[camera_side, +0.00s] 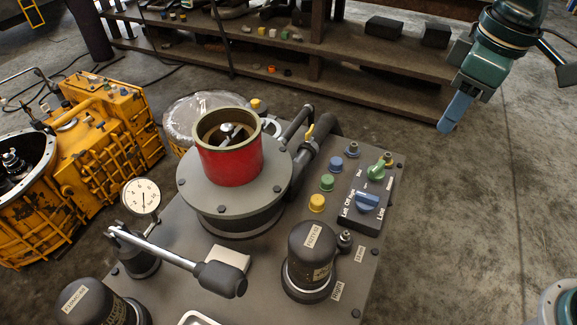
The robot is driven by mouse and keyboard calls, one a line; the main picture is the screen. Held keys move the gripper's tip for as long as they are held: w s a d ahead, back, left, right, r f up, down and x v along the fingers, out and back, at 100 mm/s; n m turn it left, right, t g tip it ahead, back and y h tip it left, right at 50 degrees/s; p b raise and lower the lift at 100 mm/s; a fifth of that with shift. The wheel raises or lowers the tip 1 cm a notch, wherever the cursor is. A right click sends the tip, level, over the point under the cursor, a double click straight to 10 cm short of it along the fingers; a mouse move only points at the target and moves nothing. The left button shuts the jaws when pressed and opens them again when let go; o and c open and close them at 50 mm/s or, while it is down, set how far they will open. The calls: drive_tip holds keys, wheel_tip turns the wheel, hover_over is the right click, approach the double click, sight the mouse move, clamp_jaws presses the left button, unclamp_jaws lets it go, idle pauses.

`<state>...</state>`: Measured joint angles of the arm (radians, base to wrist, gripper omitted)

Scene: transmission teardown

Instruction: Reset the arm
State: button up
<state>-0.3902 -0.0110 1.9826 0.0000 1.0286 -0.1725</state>
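My gripper (457,108) hangs from my teal arm at the upper right, clear of the grey work plate (385,225). One light blue finger points down and to the left. A second finger cannot be made out clearly, so its opening cannot be told. No object shows at the visible fingertip. The grey work plate below bears a red cylinder (233,163) on a round grey flange, and a control box (367,200) with a green and a blue knob.
A dial gauge (141,196), a black lever (218,278) and black domed parts (311,250) stand up from the plate. A yellow machine housing (110,130) is at the left. Shelves (390,65) stand behind. The floor (480,210) right of the plate is clear.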

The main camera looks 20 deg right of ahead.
drive_tip(key=s+d+r+m+t, duration=0.1)
drive_tip(key=s+d+m+t, duration=0.3)
drive_tip(key=s+d, duration=0.9)
drive_tip(key=shift+s+d+m+h, duration=0.2)
drive_tip(key=shift+s+m+h, duration=0.1)
drive_tip(key=shift+s+m, duration=0.75)
drive_tip(key=shift+w, duration=0.2)
